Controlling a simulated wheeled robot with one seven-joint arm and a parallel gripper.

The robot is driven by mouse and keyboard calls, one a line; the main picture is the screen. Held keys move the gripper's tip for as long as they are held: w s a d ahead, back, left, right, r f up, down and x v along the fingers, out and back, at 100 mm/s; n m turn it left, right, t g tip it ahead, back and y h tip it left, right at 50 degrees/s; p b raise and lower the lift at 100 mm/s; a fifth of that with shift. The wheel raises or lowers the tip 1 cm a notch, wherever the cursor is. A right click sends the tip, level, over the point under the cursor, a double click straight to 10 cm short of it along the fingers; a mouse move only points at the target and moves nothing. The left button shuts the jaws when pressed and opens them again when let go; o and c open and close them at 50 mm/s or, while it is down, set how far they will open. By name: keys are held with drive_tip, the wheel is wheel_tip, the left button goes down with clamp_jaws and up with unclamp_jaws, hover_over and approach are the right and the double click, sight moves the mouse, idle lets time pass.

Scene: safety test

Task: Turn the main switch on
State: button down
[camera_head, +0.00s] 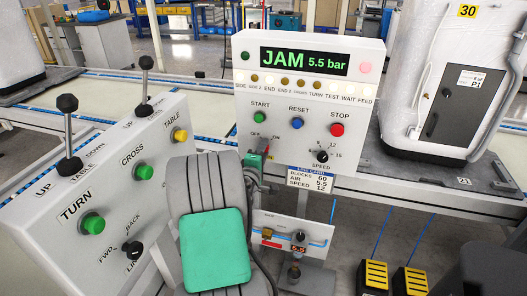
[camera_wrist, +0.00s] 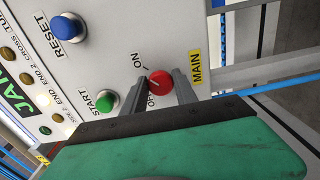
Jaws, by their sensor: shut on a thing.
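The main switch is a red knob (camera_wrist: 160,82) on the grey panel, by a yellow MAIN label (camera_wrist: 196,67) and ON and OFF marks. My gripper (camera_wrist: 166,84) is shut on this knob in the wrist view, with one grey finger on each side. I cannot tell which mark the knob points to. In the head view my gripper (camera_head: 261,150) is at the panel under the OFF and ON marks and hides most of the knob. The control panel (camera_head: 350,108) has a display (camera_head: 304,61) reading JAM 5.5 bar.
Green start (camera_head: 260,117), blue reset (camera_head: 298,123) and red stop (camera_head: 337,130) buttons sit close above and beside the switch. A lever console (camera_head: 120,160) stands at left. An air unit (camera_head: 290,240) and yellow pedals (camera_head: 376,276) are below.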

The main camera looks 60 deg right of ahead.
drive_tip(key=c, duration=1)
unclamp_jaws()
drive_tip(key=a, duration=0.5)
drive_tip(key=s+a, duration=0.1)
drive_tip(key=a, duration=0.1)
drive_tip(key=shift+s+a+b, duration=0.1)
drive_tip(key=shift+a+b, duration=0.2)
drive_tip(key=shift+a, duration=0.1)
